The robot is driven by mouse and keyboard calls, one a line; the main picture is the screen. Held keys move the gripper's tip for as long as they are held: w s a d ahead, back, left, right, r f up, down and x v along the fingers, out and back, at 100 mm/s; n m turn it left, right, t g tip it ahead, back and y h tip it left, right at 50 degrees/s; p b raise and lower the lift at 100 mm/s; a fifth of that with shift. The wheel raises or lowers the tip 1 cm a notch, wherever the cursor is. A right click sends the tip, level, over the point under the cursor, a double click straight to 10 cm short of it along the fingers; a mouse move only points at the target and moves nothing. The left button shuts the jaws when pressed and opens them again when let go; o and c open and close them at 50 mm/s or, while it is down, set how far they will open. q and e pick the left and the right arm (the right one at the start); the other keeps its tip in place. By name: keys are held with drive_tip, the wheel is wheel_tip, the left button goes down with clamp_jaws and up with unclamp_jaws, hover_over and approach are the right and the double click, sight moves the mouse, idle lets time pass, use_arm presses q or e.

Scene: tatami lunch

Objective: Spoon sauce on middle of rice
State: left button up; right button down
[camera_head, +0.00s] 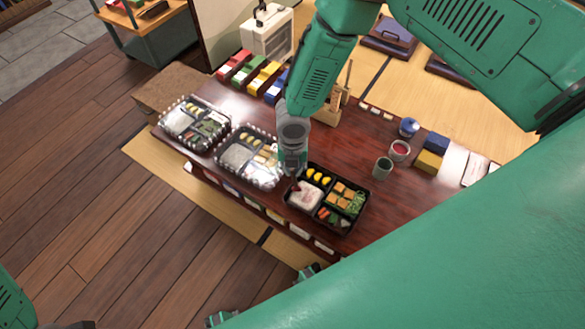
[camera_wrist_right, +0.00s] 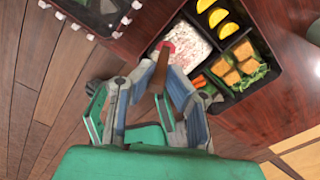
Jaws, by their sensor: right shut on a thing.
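The open black bento box (camera_head: 322,229) sits near the table's front edge, with white rice (camera_head: 304,196) in its left compartment. The rice also shows in the right wrist view (camera_wrist_right: 192,42). My right gripper (camera_head: 291,170) is above the rice's left side. In the right wrist view, my right gripper (camera_wrist_right: 150,88) is shut on a wooden spoon (camera_wrist_right: 159,72). The spoon's red, sauce-coloured end is over the rice near its left edge; whether it touches the rice I cannot tell. A small cup of red sauce (camera_head: 400,148) stands to the right.
Two bento boxes with clear lids, one in the middle (camera_head: 247,157) and one at the far left (camera_head: 194,125), line the table (camera_head: 350,150). A green cup (camera_head: 382,167), a blue pot (camera_head: 408,127) and stacked boxes (camera_head: 430,152) stand right. Coloured boxes are at the back.

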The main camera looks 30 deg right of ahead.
drive_tip(key=shift+w+d+r, duration=0.1)
drive_tip(key=shift+w+d, duration=0.05)
drive_tip(key=shift+d, duration=0.25)
idle(0.5)
drive_tip(key=shift+s+d+p, duration=0.3)
drive_tip(key=shift+s+p, duration=0.05)
drive_tip(key=shift+s, duration=0.15)
drive_tip(key=shift+s+d+p, duration=0.25)
drive_tip(key=shift+s+p, duration=0.05)
drive_tip(key=shift+s, duration=0.15)
drive_tip(key=shift+s, duration=0.1)
drive_tip(key=shift+s+d+p, duration=0.5)
drive_tip(key=shift+s+d, duration=0.05)
drive_tip(key=shift+s, duration=0.35)
drive_tip(key=shift+s+d+p, duration=0.65)
drive_tip(key=shift+s+d, duration=0.55)
drive_tip(key=shift+s, duration=0.05)
